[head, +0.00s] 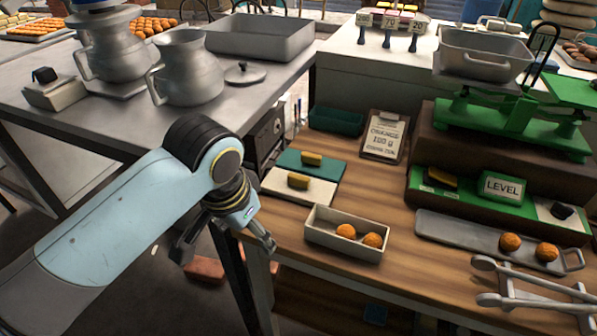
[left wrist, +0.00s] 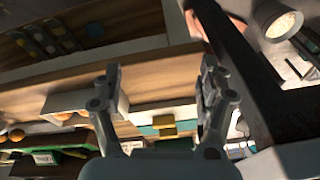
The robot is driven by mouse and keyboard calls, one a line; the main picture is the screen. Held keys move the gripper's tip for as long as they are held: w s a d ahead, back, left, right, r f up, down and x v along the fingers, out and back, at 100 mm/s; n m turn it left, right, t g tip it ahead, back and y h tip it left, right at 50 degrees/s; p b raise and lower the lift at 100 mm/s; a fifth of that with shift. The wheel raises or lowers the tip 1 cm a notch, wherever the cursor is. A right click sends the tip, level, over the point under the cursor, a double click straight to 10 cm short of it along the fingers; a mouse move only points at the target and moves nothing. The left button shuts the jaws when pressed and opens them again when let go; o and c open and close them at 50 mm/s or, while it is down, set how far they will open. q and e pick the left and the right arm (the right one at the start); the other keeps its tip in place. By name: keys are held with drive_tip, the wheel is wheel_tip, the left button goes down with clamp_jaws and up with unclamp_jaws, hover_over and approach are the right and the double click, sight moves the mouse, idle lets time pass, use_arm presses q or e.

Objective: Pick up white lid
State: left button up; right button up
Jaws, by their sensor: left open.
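The white lid (head: 312,194) is a flat white panel with a yellow block-like handle (head: 298,180). It lies on the wooden bench in front of a similar teal lid (head: 322,167). My left gripper (head: 226,250) is open and empty. It is to the left of and nearer than the lid, by the bench's left edge, apart from it. In the left wrist view the white lid (left wrist: 150,115) and the teal lid (left wrist: 147,131) show beyond the spread fingers (left wrist: 158,75). My right gripper is not in view.
A white bin (head: 330,244) with two orange balls stands just right of the lid. An empty teal bin (head: 336,121) and a clipboard (head: 384,135) are behind. A grey tray (head: 460,235) and a metal tong-like frame (head: 530,290) lie right. Metal jugs (head: 190,70) stand on the left table.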

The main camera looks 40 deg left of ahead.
use_arm(q)
drive_tip(key=shift+n+g, duration=0.5)
drive_tip(key=shift+n, duration=0.1)
drive_tip(key=w, duration=0.3)
drive_tip(key=w+r, duration=0.1)
drive_tip(key=w, duration=0.2)
drive_tip(key=w+a, duration=0.1)
drive_tip(key=w, duration=0.2)
drive_tip(key=shift+r+p, duration=0.25)
drive_tip(key=shift+p, duration=0.05)
wheel_tip(320, 180, up, 6)
drive_tip(key=n+g, duration=0.1)
hover_over(298, 176)
drive_tip(key=shift+n+h, duration=0.3)
drive_tip(key=shift+h, duration=0.1)
drive_tip(key=f, duration=0.3)
drive_tip(key=f+p, duration=0.1)
drive_tip(key=shift+w+f, duration=0.15)
drive_tip(key=shift+w, duration=0.2)
drive_tip(key=f, duration=0.3)
drive_tip(key=f+p, duration=0.1)
drive_tip(key=f, duration=0.1)
drive_tip(key=shift+s+d, duration=0.1)
drive_tip(key=shift+s, duration=0.25)
drive_tip(key=shift+f, duration=0.4)
drive_tip(key=shift+c, duration=0.4)
drive_tip(key=c, duration=0.8)
